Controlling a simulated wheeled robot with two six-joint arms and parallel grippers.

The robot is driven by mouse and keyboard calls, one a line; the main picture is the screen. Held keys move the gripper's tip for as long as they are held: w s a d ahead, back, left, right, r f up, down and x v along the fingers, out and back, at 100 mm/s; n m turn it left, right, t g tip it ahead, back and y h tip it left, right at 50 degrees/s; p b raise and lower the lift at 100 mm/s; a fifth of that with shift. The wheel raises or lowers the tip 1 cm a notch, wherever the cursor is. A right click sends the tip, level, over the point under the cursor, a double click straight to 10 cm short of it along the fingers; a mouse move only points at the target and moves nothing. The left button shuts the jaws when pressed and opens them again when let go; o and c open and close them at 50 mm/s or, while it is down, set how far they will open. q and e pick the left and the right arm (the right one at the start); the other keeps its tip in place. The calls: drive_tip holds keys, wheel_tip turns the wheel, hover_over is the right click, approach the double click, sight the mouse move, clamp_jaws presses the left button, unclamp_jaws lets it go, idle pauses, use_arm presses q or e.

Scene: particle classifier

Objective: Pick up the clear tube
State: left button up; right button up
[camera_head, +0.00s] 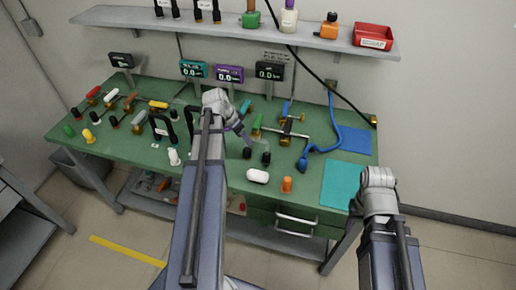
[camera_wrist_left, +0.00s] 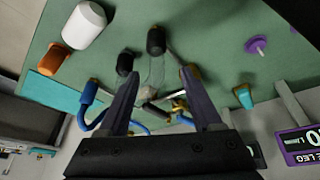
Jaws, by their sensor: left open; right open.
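A clear tube (camera_wrist_left: 153,72) shows faintly in the left wrist view, between my fingers as seen there, close to a black cap (camera_wrist_left: 156,40). In the head view the clear tube (camera_head: 262,145) is a pale shape on the green table, just behind two small black caps. My left gripper (camera_wrist_left: 160,73) is open, its two dark fingers either side of the tube in the picture; contact cannot be told. In the head view my left gripper (camera_head: 242,135) reaches down over the table. My right arm's wrist shows at the lower right, but its gripper jaws are hidden.
A white bottle (camera_head: 257,176) and an orange cone-like piece (camera_head: 287,184) stand near the table's front edge. A blue hose (camera_head: 335,140) and metal valve fittings lie to the right. A teal mat (camera_head: 340,183) is clear. A shelf (camera_head: 250,32) hangs above the back.

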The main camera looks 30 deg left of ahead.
use_arm(q)
drive_tip(key=shift+f, duration=0.1)
drive_tip(key=b+x, duration=0.7)
drive_tip(key=shift+s+d+f, duration=0.15)
drive_tip(key=shift+f, duration=0.25)
drive_tip(key=shift+r, duration=0.1)
clamp_jaws()
idle(0.4)
